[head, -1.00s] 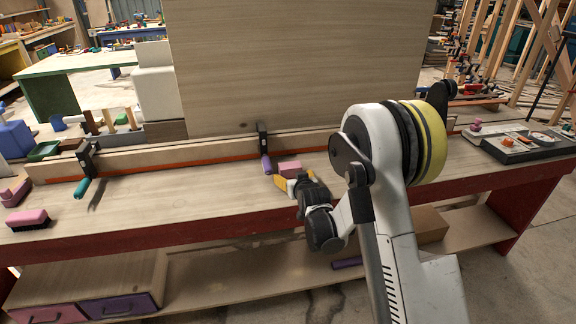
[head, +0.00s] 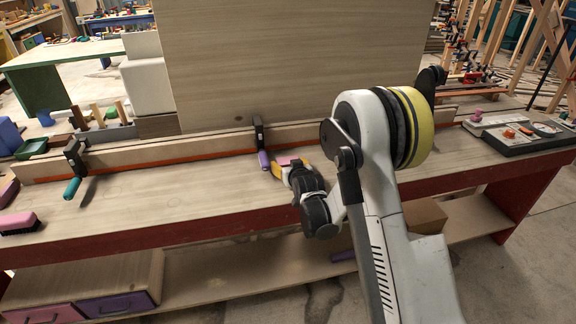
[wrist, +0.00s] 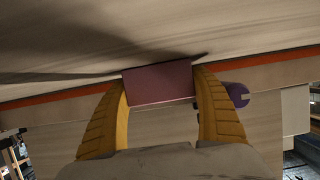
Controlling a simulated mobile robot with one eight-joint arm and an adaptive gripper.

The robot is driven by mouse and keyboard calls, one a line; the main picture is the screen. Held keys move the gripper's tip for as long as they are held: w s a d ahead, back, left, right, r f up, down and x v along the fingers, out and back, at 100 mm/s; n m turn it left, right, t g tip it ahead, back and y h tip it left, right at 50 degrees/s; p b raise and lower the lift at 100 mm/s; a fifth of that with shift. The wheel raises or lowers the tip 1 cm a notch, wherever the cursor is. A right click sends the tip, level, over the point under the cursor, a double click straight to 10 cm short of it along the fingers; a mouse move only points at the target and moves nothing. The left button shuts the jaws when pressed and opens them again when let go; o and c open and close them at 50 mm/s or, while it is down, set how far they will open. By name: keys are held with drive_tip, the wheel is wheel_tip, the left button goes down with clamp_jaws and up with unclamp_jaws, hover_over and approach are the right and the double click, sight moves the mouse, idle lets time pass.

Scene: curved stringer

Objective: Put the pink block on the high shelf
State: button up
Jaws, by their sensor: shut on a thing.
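The pink block (head: 288,159) is on or just above the bench top, near the long wooden rail, just right of a clamp with a purple handle. My gripper (head: 291,165) has yellow fingers and is shut on the block. In the wrist view the block (wrist: 158,84) sits between the two fingers of my gripper (wrist: 162,82), one on each side. I cannot tell whether it touches the bench. Two levels show: the bench top (head: 150,200) and a lower shelf (head: 225,273) beneath it. I cannot tell which is called the high shelf.
A clamp with a purple handle (head: 263,160) stands close left of my gripper; another has a teal handle (head: 72,187). A tall wooden panel (head: 300,65) rises behind the rail. A pink brush (head: 18,222) lies at left. The bench between is clear.

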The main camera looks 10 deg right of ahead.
drive_tip(key=shift+r, duration=0.1)
wheel_tip(320, 180, up, 5)
drive_tip(key=p, duration=0.2)
drive_tip(key=shift+s+d+f+p, duration=0.1)
drive_tip(key=shift+d+f+p, duration=0.1)
drive_tip(key=shift+p, duration=0.15)
drive_tip(key=s+d+r+p, duration=0.3)
drive_tip(key=s+d+r, duration=0.3)
drive_tip(key=s+d, duration=0.15)
drive_tip(key=s+a+r+n+y, duration=0.1)
drive_tip(key=s+a+r+y, duration=0.1)
drive_tip(key=s+a+r, duration=0.2)
drive_tip(key=s+a+r+n+y, duration=0.2)
drive_tip(key=s+a+r, duration=0.2)
drive_tip(key=s, duration=0.6)
drive_tip(key=shift+r+g, duration=0.4)
drive_tip(key=shift+r, duration=0.3)
